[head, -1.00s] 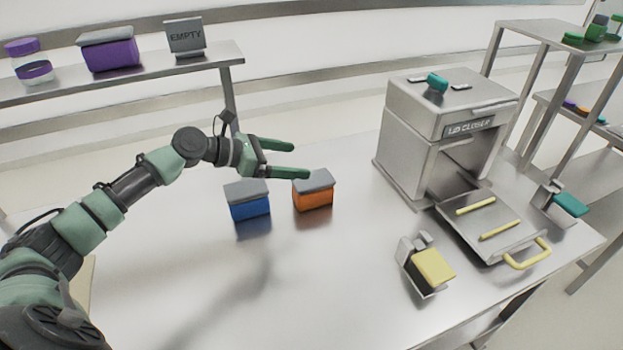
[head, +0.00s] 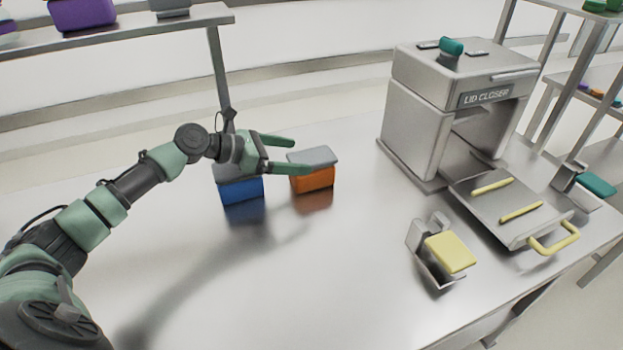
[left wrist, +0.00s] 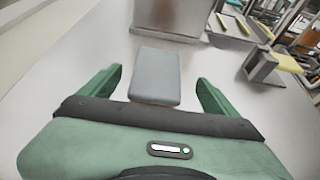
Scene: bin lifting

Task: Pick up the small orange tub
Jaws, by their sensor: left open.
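The small orange tub (head: 313,181) with a grey lid stands upright on the metal table. Its grey lid (left wrist: 156,76) shows in the left wrist view, ahead of and between my two fingers. My left gripper (head: 303,154) is open and empty, with its green fingers reaching right toward the tub. In the head view the near finger overlaps the tub's left part; whether it touches cannot be told. My left gripper also shows in the left wrist view (left wrist: 158,85). My right gripper is not in view.
A blue tub (head: 242,190) with a grey lid stands just left of the orange one, partly behind my gripper. A lid closer machine (head: 440,120) stands at the right, with its tray (head: 510,215) out in front. A yellow-topped holder (head: 449,252) is nearby. The front table is clear.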

